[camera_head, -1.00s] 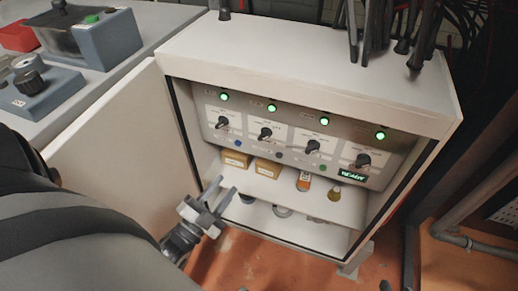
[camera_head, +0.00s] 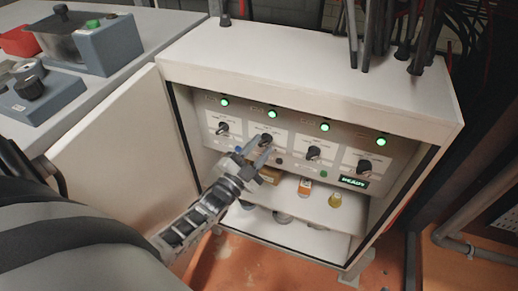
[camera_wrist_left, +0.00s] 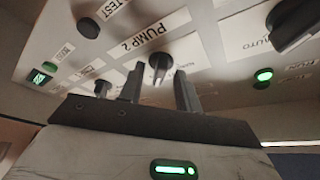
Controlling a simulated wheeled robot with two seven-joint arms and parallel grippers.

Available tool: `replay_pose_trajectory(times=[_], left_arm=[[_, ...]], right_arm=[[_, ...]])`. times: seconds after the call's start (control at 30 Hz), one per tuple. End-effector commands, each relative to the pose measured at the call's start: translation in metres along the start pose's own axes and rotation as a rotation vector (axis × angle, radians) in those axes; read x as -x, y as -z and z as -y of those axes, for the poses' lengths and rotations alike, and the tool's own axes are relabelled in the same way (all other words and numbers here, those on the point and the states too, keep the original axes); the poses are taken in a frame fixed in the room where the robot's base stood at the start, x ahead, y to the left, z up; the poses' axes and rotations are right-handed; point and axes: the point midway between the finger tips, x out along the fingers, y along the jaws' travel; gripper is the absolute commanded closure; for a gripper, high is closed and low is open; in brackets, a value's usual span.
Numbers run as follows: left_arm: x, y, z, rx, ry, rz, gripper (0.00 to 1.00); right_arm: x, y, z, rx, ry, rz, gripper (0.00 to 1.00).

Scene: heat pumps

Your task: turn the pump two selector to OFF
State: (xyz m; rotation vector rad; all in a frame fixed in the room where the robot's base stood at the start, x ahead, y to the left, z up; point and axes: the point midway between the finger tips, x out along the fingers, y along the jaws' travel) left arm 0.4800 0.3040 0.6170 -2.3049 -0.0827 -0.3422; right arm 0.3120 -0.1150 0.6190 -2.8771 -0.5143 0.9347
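The pump two selector (camera_head: 265,139) is a black rotary knob, second from the left on the grey control panel (camera_head: 205,105). In the left wrist view, the black knob (camera_wrist_left: 160,66) sits beside the label reading PUMP 2 (camera_wrist_left: 152,38). My left gripper (camera_head: 258,150) is open in front of and slightly below this selector. In the wrist view its two fingers (camera_wrist_left: 159,84) stand apart, with the knob seen between and just beyond the tips. Contact cannot be told, and the knob's exact setting is not readable. My right gripper is not in view.
Neighbouring selectors (camera_head: 222,127) and (camera_head: 313,152) flank it, under lit green lamps (camera_head: 325,127). A green READY display (camera_head: 353,182) is at lower right. An open cabinet door (camera_head: 125,150) stands left. A shelf below holds an orange item (camera_head: 305,186) and a yellow item (camera_head: 335,200).

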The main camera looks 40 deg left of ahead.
Motion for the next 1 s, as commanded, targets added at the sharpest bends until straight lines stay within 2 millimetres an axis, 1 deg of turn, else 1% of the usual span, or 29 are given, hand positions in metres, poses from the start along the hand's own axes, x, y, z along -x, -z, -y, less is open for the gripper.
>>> replay_pose_trajectory(times=[0.23, 0.27, 0.3, 0.33, 0.37, 0.6, 0.77, 0.87, 1.0], left_arm=[[-0.001, 0.000, 0.000, 0.000, -0.001, 0.000, 0.66], [-0.001, 0.000, 0.000, 0.000, -0.001, 0.000, 0.75], [-0.001, 0.000, 0.000, 0.000, -0.001, 0.000, 0.86], [-0.001, 0.000, 0.000, 0.000, -0.001, 0.000, 0.94], [0.000, 0.000, 0.000, 0.000, -0.001, 0.000, 1.00], [0.000, 0.000, 0.000, 0.005, 0.002, 0.000, 1.00], [0.000, -0.001, -0.001, 0.040, 0.017, 0.001, 1.00], [0.000, -0.001, -0.002, 0.083, 0.035, 0.001, 1.00], [0.000, -0.001, -0.004, 0.173, 0.072, 0.000, 1.00]], right_arm=[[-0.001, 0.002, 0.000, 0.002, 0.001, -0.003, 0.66], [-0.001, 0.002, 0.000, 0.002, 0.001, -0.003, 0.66], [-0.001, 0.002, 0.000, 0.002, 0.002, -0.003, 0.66], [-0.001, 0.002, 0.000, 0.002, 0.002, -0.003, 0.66], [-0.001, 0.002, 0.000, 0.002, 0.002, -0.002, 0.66], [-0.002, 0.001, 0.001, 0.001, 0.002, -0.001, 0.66], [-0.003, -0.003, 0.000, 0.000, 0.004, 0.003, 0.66], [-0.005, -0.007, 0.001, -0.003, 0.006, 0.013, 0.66], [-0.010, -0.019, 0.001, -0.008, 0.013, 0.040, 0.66]])
